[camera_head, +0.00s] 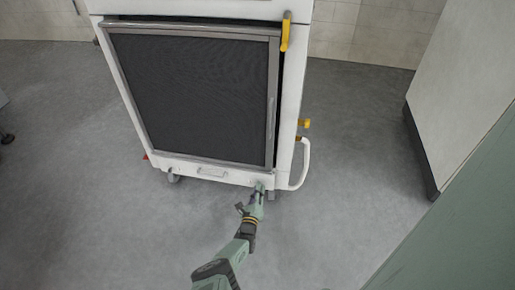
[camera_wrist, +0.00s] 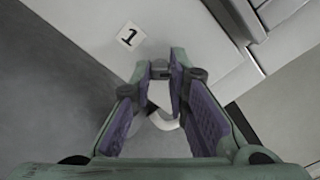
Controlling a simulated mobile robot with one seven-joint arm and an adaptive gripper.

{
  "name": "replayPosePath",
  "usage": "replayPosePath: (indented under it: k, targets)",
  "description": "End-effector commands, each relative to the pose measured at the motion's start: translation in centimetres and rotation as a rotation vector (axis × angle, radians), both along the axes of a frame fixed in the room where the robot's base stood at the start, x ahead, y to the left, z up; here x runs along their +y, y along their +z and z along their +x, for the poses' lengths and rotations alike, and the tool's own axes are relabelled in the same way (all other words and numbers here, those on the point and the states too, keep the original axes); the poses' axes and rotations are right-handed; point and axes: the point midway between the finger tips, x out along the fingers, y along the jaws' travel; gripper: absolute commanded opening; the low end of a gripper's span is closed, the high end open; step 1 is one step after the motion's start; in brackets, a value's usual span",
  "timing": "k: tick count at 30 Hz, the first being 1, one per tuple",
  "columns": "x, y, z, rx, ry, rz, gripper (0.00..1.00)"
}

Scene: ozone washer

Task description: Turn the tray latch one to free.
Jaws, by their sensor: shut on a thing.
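The white washer (camera_head: 293,100) stands ahead with a dark mesh front panel (camera_head: 195,95). A white tray front (camera_head: 235,177) runs along its bottom. My gripper (camera_head: 260,187) is at the tray's lower right corner. In the wrist view my gripper (camera_wrist: 160,68) points at the white panel, with its purple-padded fingers close together at the tips. They are shut on a small grey piece, apparently tray latch one; its turn angle cannot be told because the fingers hide most of it. A label "1" (camera_wrist: 130,36) is on the panel just left of the fingertips.
A small handle (camera_head: 212,173) is on the tray front. A curved white side handle (camera_head: 302,165) is close right of my gripper. A yellow knob (camera_head: 304,123) and a yellow lever (camera_head: 286,32) are on the right side. Grey floor (camera_head: 130,235) is clear in front.

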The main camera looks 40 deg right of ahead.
Motion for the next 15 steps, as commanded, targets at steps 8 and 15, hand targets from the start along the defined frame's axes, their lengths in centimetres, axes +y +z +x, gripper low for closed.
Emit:
replayPosePath:
  k: [8,15]
  targets:
    - [-0.02,-0.02,-0.01,-0.200,-0.002,0.172,0.00]
    - [-0.02,-0.01,0.00,-0.363,-0.001,0.312,0.00]
